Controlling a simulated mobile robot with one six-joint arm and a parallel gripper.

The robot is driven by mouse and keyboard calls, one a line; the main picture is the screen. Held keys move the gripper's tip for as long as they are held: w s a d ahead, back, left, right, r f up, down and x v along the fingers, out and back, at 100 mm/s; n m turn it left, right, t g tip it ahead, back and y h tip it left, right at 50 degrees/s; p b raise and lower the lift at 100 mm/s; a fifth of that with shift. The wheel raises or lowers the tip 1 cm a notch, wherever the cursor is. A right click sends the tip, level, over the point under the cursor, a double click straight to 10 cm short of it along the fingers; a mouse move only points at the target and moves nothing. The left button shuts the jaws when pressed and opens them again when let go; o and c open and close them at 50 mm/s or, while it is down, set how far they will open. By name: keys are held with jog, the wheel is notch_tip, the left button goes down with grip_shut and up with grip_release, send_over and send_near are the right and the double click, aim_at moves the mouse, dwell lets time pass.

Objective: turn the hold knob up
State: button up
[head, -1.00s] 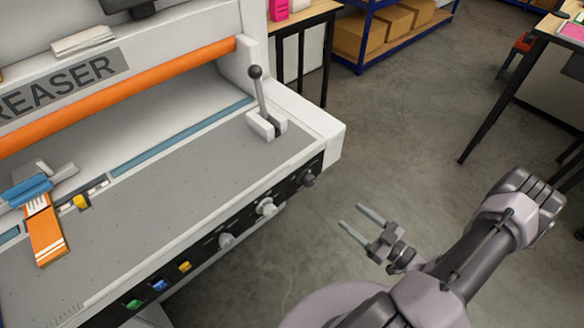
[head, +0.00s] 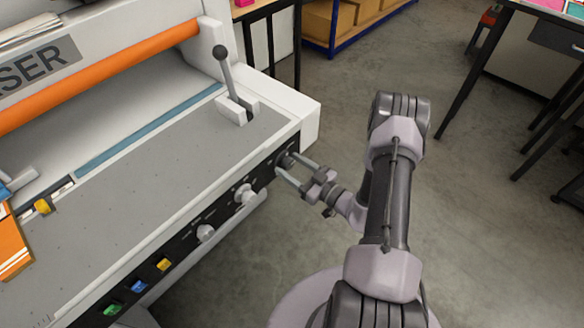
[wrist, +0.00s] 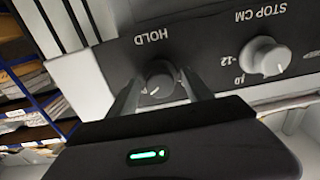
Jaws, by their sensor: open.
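The hold knob is a dark round knob (head: 284,161) at the far right end of the black control strip on the machine's front. In the wrist view the knob (wrist: 160,84) sits under the label HOLD, which appears upside down, and a pale mark shows on its face. My gripper (head: 292,170) is open, with one finger on each side of the knob. In the wrist view the fingertips (wrist: 160,84) reach to either side of it, with the knob between them. I cannot tell whether either finger touches it.
A white STOP CM knob (wrist: 265,58) is beside it; it also shows in the head view (head: 245,194), with another white knob (head: 205,233) further left. Green, blue and yellow buttons (head: 138,286) follow. A lever (head: 227,75) stands on the bed above.

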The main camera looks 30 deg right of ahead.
grip_shut()
dwell(0.3)
jog(key=n+p, duration=0.1)
jog(key=n, duration=0.5)
jog(key=n+p, duration=0.1)
jog(key=n, duration=0.5)
jog(key=shift+d, duration=0.1)
jog(key=n, duration=0.5)
jog(key=shift+n, duration=0.4)
jog(key=n, duration=0.5)
jog(key=shift+r+n, duration=0.1)
jog(key=shift+n, duration=0.5)
